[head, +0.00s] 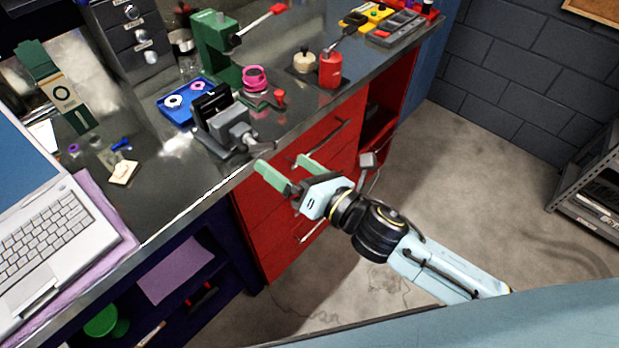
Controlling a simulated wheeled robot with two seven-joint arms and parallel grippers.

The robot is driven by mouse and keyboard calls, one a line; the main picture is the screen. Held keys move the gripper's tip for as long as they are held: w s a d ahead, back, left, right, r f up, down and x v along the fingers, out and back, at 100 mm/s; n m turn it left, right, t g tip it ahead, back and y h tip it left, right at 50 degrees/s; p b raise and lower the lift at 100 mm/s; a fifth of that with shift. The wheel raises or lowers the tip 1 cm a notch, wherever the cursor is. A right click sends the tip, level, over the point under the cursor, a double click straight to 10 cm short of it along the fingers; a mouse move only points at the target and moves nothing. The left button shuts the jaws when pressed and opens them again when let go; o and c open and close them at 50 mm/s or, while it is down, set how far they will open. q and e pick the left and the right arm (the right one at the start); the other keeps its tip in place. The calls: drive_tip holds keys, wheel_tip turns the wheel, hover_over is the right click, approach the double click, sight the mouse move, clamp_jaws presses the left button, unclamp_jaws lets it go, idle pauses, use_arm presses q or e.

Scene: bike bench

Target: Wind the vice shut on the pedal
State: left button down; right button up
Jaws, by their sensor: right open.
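The grey vice (232,128) stands at the front edge of the metal bench top. A black, block-like thing (212,103) sits at its jaws, and it may be the pedal. I cannot tell whether the jaws touch it. The vice's handle (258,146) is at its front end, by the bench edge. My right gripper (287,169) is open and empty, with its two green fingers apart. It is just right of and below the handle in the picture, in front of the red drawers. My left gripper is not in view.
A blue tray (171,113) lies left of the vice. A green press (214,47), a pink roll (256,78) and a red can (330,70) stand behind and to the right. A laptop (45,235) is at the left. Open floor lies right of the red drawers (333,140).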

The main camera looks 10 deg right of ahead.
drive_tip(key=shift+v, duration=2.6)
